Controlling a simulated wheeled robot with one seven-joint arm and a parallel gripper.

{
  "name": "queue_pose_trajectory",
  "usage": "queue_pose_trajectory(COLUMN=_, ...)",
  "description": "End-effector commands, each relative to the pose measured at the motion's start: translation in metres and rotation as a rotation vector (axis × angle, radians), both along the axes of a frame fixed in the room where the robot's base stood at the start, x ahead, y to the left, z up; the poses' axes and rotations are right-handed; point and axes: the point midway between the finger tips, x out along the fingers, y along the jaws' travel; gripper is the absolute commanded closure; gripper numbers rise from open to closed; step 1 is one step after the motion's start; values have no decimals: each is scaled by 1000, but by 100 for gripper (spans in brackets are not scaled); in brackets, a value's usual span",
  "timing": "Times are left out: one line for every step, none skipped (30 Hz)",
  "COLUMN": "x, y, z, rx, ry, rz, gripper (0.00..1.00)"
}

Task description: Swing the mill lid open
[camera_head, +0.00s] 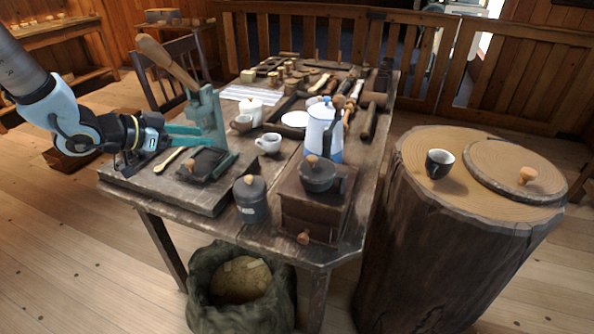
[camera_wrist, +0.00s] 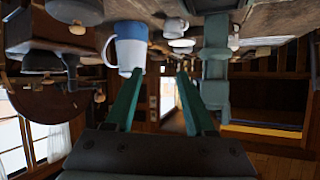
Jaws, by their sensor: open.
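The mill (camera_head: 308,212) is a dark wooden box at the front right corner of the table, with a small round drawer knob low on its front. Its dark rounded lid (camera_head: 318,178), topped by a wooden knob, sits down on the box and looks closed. My gripper (camera_head: 205,136) is at the left of the table, beside the green press, well away from the mill. Its teal fingers are apart with nothing between them, as the wrist view (camera_wrist: 160,74) also shows. That view is upside down, with a wooden box like the mill (camera_wrist: 24,28) at upper left.
The green press (camera_head: 208,115) with a long wooden handle stands close to my fingers. A grey canister (camera_head: 251,204), white cup (camera_head: 269,143) and blue-white coffee pot (camera_head: 322,135) stand near the mill. A stump (camera_head: 430,225) with a dark cup (camera_head: 438,164) is to the right.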

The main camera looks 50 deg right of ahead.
Motion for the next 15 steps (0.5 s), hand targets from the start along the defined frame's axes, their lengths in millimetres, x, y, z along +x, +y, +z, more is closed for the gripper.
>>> queue_pose_trajectory(x=-34, y=-19, z=-12, rx=-72, ry=41, rz=-136, gripper=46)
queue_pose_trajectory(x=-53, y=-26, z=-12, rx=-116, ry=64, rz=-215, gripper=46)
queue_pose_trajectory(x=-79, y=-33, z=-11, rx=-171, ry=102, rz=-317, gripper=46)
queue_pose_trajectory(x=-96, y=-35, z=-11, rx=-208, ry=129, rz=-385, gripper=46)
queue_pose_trajectory(x=-111, y=-36, z=-10, rx=-241, ry=157, rz=-451, gripper=46)
queue_pose_trajectory(x=-130, y=-36, z=-8, rx=-281, ry=193, rz=-526, gripper=46)
queue_pose_trajectory(x=-140, y=-35, z=-7, rx=-305, ry=216, rz=-575, gripper=46)
queue_pose_trajectory(x=-149, y=-33, z=-6, rx=-325, ry=238, rz=-617, gripper=46)
queue_pose_trajectory(x=-159, y=-30, z=-4, rx=-346, ry=262, rz=-661, gripper=46)
queue_pose_trajectory(x=-165, y=-29, z=-3, rx=-359, ry=277, rz=-686, gripper=46)
queue_pose_trajectory(x=-169, y=-27, z=-2, rx=-367, ry=287, rz=-706, gripper=46)
queue_pose_trajectory(x=-173, y=-27, z=0, rx=-376, ry=296, rz=-723, gripper=46)
queue_pose_trajectory(x=-175, y=-27, z=1, rx=-379, ry=300, rz=-732, gripper=46)
queue_pose_trajectory(x=-177, y=-27, z=1, rx=-382, ry=302, rz=-735, gripper=46)
queue_pose_trajectory(x=-180, y=-29, z=2, rx=-382, ry=303, rz=-737, gripper=46)
